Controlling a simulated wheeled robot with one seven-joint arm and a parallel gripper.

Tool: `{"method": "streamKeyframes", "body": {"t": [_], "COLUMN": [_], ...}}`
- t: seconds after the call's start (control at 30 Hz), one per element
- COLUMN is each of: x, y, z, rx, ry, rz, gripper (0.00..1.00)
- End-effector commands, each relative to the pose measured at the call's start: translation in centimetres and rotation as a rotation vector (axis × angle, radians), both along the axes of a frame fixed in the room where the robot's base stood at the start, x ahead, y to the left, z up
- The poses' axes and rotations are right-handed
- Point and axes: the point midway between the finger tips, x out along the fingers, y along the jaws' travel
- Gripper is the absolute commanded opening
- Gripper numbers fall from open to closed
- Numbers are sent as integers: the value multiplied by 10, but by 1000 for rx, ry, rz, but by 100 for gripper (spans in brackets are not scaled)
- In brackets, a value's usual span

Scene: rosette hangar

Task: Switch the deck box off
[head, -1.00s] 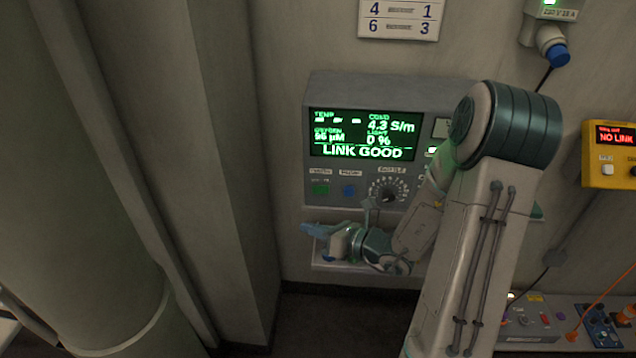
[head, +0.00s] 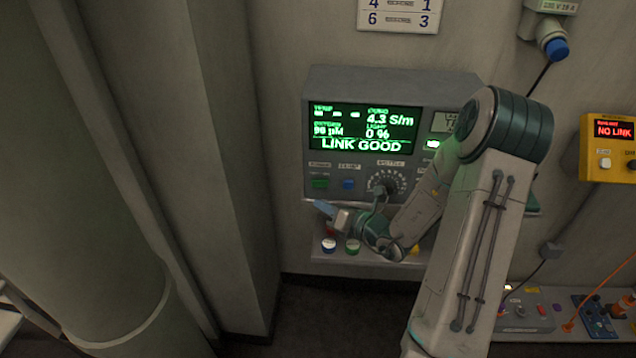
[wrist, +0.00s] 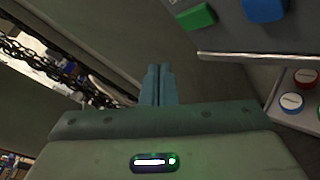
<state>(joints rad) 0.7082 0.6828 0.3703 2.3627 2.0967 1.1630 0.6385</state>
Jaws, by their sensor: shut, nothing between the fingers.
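The grey wall box (head: 460,88), which looks like the deck box, has a lit green screen (head: 364,133) reading LINK GOOD. Below the screen are a green button (head: 319,183), a blue button (head: 348,184) and a round dial (head: 387,184). My arm hides its right part. My gripper (head: 325,207) is just below the green button, apart from it, pointing left. In the wrist view its fingers (wrist: 158,85) are together and empty. The green button (wrist: 197,16) and blue button (wrist: 263,8) show there at upper right.
A shelf (head: 318,257) under the box holds several coloured round caps, including a white-and-blue one (head: 328,245). A yellow box (head: 608,150) reading NO LINK hangs at right. A grey column (head: 225,150) stands at left. Equipment with an orange cable (head: 590,305) lies lower right.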

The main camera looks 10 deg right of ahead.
Motion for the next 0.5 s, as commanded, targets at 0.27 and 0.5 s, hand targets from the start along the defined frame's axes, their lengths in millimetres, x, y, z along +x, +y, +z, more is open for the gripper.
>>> {"method": "streamKeyframes", "body": {"t": [0.27, 0.5], "x": [36, 50], "y": [-6, -9], "z": [0, 0], "rx": [0, -2], "ry": [0, 1], "rz": [0, 0], "gripper": [0, 0]}}
